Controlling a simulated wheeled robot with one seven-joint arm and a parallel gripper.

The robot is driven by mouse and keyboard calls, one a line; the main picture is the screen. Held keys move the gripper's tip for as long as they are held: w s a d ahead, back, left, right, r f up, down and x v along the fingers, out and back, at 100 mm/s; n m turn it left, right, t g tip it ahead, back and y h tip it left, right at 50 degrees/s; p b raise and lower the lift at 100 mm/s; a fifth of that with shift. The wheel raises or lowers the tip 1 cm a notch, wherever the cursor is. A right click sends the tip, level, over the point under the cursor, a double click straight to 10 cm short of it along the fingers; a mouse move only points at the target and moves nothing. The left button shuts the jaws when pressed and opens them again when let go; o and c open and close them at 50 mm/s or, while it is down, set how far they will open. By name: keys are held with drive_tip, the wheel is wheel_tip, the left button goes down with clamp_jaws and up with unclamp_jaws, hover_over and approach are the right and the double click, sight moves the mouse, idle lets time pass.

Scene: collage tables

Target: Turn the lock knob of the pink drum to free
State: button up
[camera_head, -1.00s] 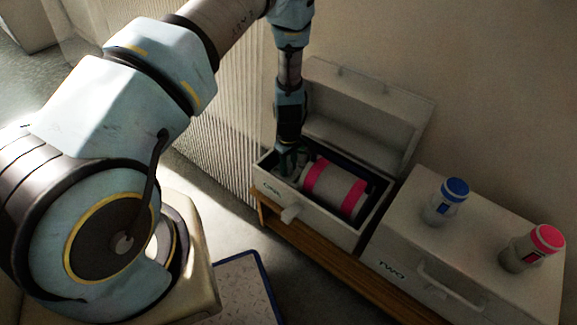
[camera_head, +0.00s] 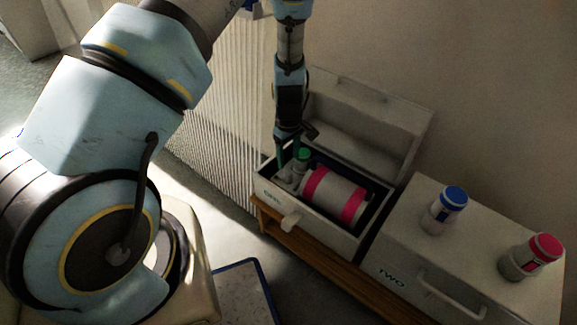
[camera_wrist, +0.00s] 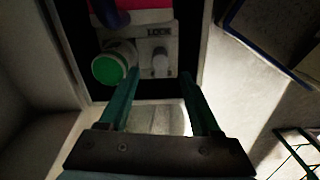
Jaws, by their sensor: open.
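The pink drum (camera_head: 335,192), pale with pink bands, lies on its side in the open box marked ONE (camera_head: 275,198). A sliver of its pink shows at the top of the wrist view (camera_wrist: 145,4). By its end is a pale plate lettered LOCK (camera_wrist: 158,32), with a small whitish knob (camera_wrist: 160,64) on it. A green-topped round part (camera_wrist: 110,70) sits left of the knob; it also shows in the head view (camera_head: 303,153). My gripper (camera_wrist: 161,82) is open, its teal fingers spread on either side of the knob's line. I cannot tell whether they touch anything.
The box's lid (camera_head: 365,115) stands open behind. A closed box marked TWO (camera_head: 400,250) is to the right, with a blue-capped jar (camera_head: 447,210) and a pink-capped jar (camera_head: 530,257) on top. A ribbed wall panel (camera_head: 215,110) is to the left.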

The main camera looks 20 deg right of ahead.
drive_tip(key=shift+r, duration=1.25)
drive_tip(key=w+a+r+m+h, duration=0.1)
drive_tip(key=w+a+r, duration=0.1)
drive_tip(key=a+r, duration=0.55)
drive_tip(key=w+a+r+m, duration=0.1)
drive_tip(key=w+a+r, duration=0.1)
drive_tip(key=a+r, duration=0.6)
drive_tip(key=s+a+r+m+t, duration=0.1)
drive_tip(key=s+a+r+m, duration=0.1)
drive_tip(key=s+a+r, duration=0.35)
drive_tip(key=s+a+r+m+t, duration=0.1)
drive_tip(key=s+a+r, duration=0.1)
drive_tip(key=a+r, duration=0.55)
wheel_tip(320, 180, up, 14)
drive_tip(key=a+p, duration=0.1)
drive_tip(key=p, duration=1.5)
drive_tip(key=shift+s+a+y, duration=0.2)
drive_tip(key=shift+a+y, duration=0.2)
